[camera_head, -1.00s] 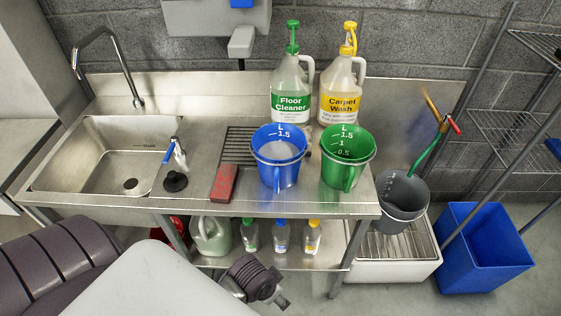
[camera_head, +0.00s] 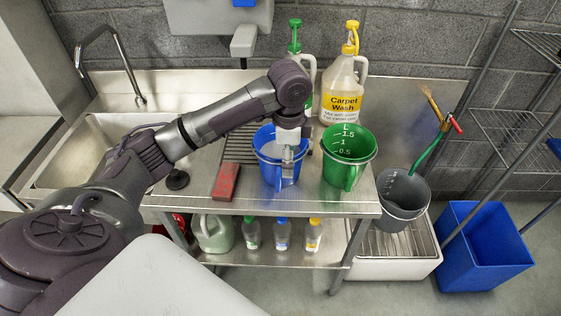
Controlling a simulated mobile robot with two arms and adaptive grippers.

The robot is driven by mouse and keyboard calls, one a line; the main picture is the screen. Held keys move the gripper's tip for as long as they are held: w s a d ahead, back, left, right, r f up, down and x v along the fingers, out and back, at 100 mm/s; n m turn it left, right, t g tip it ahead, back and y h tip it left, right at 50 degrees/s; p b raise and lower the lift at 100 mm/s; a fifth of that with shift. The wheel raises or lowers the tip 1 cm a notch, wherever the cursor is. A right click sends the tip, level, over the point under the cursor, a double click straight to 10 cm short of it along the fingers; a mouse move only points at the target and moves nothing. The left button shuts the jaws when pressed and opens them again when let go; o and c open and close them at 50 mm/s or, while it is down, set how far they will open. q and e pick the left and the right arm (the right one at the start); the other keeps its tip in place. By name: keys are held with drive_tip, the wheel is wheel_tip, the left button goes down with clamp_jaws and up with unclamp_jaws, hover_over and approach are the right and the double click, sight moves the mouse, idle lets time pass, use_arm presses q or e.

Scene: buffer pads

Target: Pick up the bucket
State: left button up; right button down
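A blue measuring bucket (camera_head: 266,158) stands on the steel counter near its front edge. A green measuring bucket (camera_head: 347,172) stands close to its right. A grey bucket (camera_head: 401,200) sits lower, over the floor basin at the right. My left arm reaches across the counter from the left. My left gripper (camera_head: 288,165) points down at the blue bucket's right side and covers part of its rim and wall. Its fingers are small and partly lost against the bucket, so I cannot tell whether they grip it. My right gripper is not in view.
Carpet wash (camera_head: 342,88) and floor cleaner (camera_head: 311,68) jugs stand behind the buckets. A red block (camera_head: 225,182) lies left of the blue bucket. Small bottles (camera_head: 282,234) stand on the shelf below. A blue bin (camera_head: 484,247) stands on the floor at right.

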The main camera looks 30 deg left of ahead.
sight(278, 165)
use_arm(q)
drive_tip(key=w+a+r, duration=0.1)
drive_tip(key=a+r, duration=0.4)
drive_tip(key=r, duration=0.1)
wheel_tip(278, 165, down, 8)
drive_tip(key=shift+w+d+f+p, duration=0.15)
drive_tip(key=shift+p, duration=0.7)
drive_tip(key=f, duration=0.1)
drive_tip(key=f+p, duration=0.1)
drive_tip(key=f, duration=0.1)
drive_tip(key=f+p, duration=0.1)
drive_tip(key=shift+w+d+f, duration=0.2)
drive_tip(key=shift+d+f, duration=0.05)
drive_tip(key=shift+f, duration=0.55)
drive_tip(key=shift+c, duration=0.4)
clamp_jaws()
drive_tip(key=shift+w+r, duration=0.1)
drive_tip(key=shift+r, duration=0.05)
